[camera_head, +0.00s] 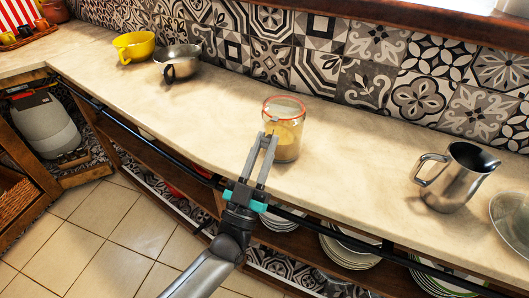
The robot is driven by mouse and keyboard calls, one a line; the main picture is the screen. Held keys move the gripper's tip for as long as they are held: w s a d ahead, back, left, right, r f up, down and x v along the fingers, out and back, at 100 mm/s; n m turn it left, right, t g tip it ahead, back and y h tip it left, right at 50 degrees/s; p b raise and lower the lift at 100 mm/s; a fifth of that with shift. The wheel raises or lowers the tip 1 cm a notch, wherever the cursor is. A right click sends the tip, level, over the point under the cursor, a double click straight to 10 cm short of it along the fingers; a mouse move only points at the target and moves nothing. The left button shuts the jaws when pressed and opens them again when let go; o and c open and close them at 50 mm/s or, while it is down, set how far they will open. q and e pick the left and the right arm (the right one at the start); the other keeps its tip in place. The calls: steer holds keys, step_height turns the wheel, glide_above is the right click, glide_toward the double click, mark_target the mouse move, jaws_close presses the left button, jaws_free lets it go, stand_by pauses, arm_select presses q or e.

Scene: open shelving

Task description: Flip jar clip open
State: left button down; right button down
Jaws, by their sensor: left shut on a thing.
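A glass jar (288,148) stands upright on the pale counter. It has a clear lid with an orange-red ring (284,101) around its rim and yellowish contents in its lower part. The lid looks level on the jar. My left gripper (268,137) reaches up from below to the front left side of the jar, just under the rim. Its fingers are close together at the clip side and shut on a small part, likely the clip, which the fingertips mostly hide. My right gripper is not in view.
A yellow bowl (134,45) and a metal bowl (178,62) stand at the back left. A steel pitcher (455,177) and a glass bowl (512,218) stand at the right. A dark rail (140,127) runs along the counter front, above shelves with plates (350,252). The counter beside the jar is clear.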

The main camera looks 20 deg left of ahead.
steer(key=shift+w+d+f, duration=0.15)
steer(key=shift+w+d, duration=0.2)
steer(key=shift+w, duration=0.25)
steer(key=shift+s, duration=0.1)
arm_select(q)
steer(key=c, duration=1)
jaws_free()
steer(key=shift+o, duration=1.2)
steer(key=b+v, duration=0.1)
steer(key=v, duration=1.4)
steer(key=shift+f, duration=0.2)
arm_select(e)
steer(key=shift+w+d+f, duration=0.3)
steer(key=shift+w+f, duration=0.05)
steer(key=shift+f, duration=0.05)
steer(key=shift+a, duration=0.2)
